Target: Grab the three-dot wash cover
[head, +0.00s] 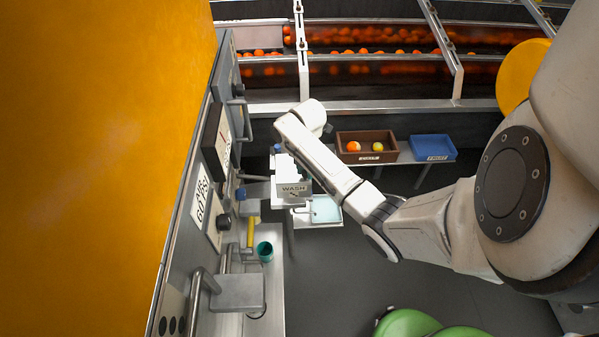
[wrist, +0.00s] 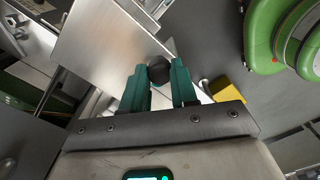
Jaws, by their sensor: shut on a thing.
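My gripper (wrist: 160,82) shows in the wrist view with its two dark green fingers closed around a dark round knob (wrist: 158,66). The knob lies over a broad brushed-metal plate (wrist: 105,40); whether it is fixed to that plate is not clear. In the head view, a pale box marked WASH (head: 292,189) is below the end of my arm. Small marks under the word are too small to count. My fingers cannot be made out in the head view. A panel with three dark dots (head: 172,326) is at the lower left.
A grey control wall with signs (head: 202,198) runs along the left. A teal cup (head: 264,251) stands on the ledge. A brown fruit tray (head: 366,134) and blue tray (head: 433,141) are behind. Green rounded objects (head: 408,322) are at the bottom. Grey floor is clear mid-right.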

